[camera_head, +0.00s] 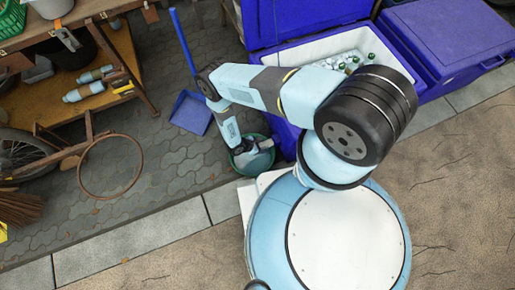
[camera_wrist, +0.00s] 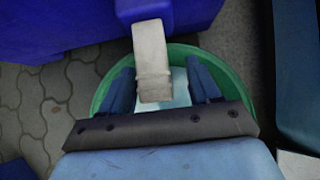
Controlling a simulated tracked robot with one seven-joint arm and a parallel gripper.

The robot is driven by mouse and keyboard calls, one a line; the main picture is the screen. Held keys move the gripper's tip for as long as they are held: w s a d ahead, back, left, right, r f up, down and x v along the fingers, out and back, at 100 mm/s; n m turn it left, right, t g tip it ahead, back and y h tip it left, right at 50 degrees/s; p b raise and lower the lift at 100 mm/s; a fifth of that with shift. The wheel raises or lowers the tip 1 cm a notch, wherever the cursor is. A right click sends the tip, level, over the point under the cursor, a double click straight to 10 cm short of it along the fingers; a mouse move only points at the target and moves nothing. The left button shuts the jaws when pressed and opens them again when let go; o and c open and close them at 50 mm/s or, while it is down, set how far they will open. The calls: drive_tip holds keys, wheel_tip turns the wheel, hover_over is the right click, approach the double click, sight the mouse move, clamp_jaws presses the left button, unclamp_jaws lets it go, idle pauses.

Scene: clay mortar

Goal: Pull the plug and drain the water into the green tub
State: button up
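The green tub (camera_head: 266,162) stands on the paving against the front of the open blue cooler (camera_head: 296,24). It also shows in the wrist view (camera_wrist: 233,82), below my gripper, with something pale blue inside that may be water. In the wrist view a pale grey, strap-like or spout-like piece (camera_wrist: 152,60) comes down from the cooler's blue wall over the tub. I cannot tell whether it is the plug or the drain. My gripper (camera_wrist: 160,84) points down over the tub. Its two blue fingers are apart, one on each side of the pale piece, with gaps visible.
Bottles (camera_head: 350,64) lie inside the open cooler. A second blue cooler (camera_head: 450,38) with its lid shut stands at right. A blue dustpan (camera_head: 191,112) lies left of the tub. A wooden shelf (camera_head: 110,75), rusty hoop (camera_head: 110,166) and broom (camera_head: 20,208) are farther left.

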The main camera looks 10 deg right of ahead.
drive_tip(key=v, duration=1.3)
drive_tip(key=shift+a+r, duration=0.2)
drive_tip(key=shift+a, duration=0.05)
drive_tip(key=shift+s, duration=0.1)
